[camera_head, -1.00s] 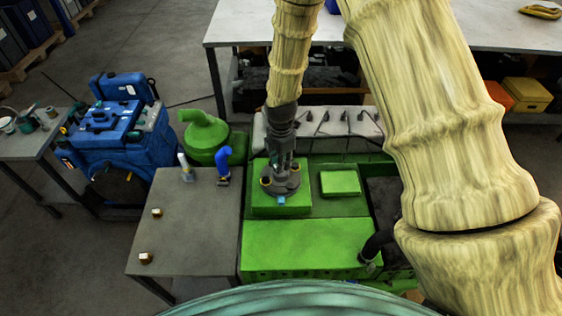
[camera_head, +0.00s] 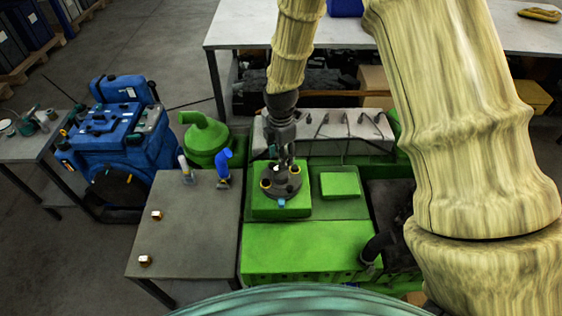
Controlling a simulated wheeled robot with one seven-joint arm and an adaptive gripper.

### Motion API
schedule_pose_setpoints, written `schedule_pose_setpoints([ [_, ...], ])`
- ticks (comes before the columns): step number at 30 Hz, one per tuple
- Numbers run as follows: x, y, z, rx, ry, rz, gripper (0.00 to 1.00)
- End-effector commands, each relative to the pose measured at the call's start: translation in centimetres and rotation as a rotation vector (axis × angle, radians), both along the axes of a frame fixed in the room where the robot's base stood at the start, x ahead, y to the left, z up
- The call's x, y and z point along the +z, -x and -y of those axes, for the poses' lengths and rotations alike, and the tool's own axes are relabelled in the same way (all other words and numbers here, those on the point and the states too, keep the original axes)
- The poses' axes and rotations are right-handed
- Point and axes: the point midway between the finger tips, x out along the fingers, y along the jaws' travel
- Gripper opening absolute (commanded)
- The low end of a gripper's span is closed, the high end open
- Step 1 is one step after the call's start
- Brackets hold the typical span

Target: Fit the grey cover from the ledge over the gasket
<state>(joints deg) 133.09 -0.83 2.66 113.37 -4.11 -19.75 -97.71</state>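The grey cover (camera_head: 281,184) is a dark round piece with yellow-ringed lugs at its sides. It lies on the raised green block (camera_head: 262,212) of the engine and looks about flat. A small light-blue piece (camera_head: 281,202) shows at its front edge. My gripper (camera_head: 284,162) points down at the middle of the cover, with its fingertips at or just above the cover's raised centre. I cannot tell whether they touch it or how far apart they are. I cannot make out the gasket. Nothing else that looks like a grey cover shows.
A grey side table (camera_head: 190,240) at left holds two brass nuts (camera_head: 145,260), a blue elbow (camera_head: 223,167) and a pale pipe piece (camera_head: 186,168). The grey rocker cover (camera_head: 335,130) is behind the gripper. A black hose (camera_head: 376,248) is at right. The front green top is clear.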

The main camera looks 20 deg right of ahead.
Motion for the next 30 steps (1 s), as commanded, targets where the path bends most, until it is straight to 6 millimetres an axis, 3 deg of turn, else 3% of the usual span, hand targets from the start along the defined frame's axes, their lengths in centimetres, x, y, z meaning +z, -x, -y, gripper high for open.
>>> schedule_pose_setpoints([
  [6, 3.7, -0.1, 0.0, -0.001, -0.003, 0.002, 0.45],
  [12, 6.1, -0.1, 0.0, -0.001, -0.001, 0.002, 0.45],
  [19, 7.1, 0.0, 0.0, -0.001, -0.001, 0.0, 0.45],
  [30, 7.2, 0.0, 0.0, -0.001, -0.001, 0.0, 0.45],
])
